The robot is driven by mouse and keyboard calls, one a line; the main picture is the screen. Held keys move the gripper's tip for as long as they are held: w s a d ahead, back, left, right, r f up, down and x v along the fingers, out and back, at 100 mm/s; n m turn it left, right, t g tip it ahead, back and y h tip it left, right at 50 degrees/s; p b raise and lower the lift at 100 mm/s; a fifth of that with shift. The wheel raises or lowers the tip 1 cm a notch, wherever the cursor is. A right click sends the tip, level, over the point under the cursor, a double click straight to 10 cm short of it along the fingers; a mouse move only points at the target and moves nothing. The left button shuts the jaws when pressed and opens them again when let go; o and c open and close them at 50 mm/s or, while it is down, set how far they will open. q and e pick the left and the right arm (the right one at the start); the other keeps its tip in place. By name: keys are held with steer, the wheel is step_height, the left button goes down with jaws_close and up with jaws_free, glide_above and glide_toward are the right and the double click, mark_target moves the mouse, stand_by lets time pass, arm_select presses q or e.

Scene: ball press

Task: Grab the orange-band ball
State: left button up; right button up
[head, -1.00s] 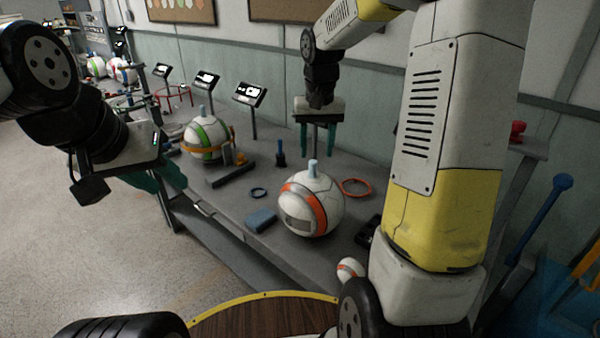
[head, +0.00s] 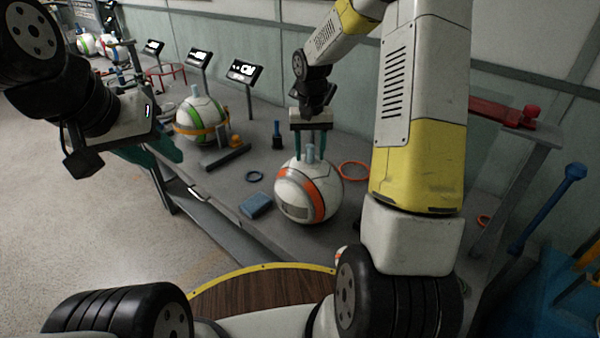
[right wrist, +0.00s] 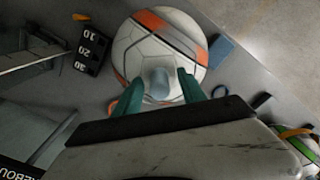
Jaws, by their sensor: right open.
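The orange-band ball (head: 309,192) is white with an orange stripe and a pale blue peg on top. It sits on the grey bench. My right gripper (head: 310,153) is open at the top of the ball, pointing down, with its teal fingers on either side of the peg. In the right wrist view the ball (right wrist: 150,42) lies beyond the fingers, and the peg (right wrist: 159,83) stands between the open fingertips (right wrist: 160,80). I cannot tell whether the fingers touch it. My left gripper (head: 165,152) is at the left, off the bench's front edge, its opening unclear.
A green-striped ball (head: 202,121) with an orange band sits further left on the bench. A blue block (head: 256,205), a dark ring (head: 255,176), an orange ring (head: 354,171) and a dark blue peg (head: 277,135) lie around. Screens (head: 241,71) stand behind. A numbered black block (right wrist: 91,50) is near the ball.

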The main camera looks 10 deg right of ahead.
jaws_close()
steer(key=shift+r, duration=0.1)
stand_by(1.3)
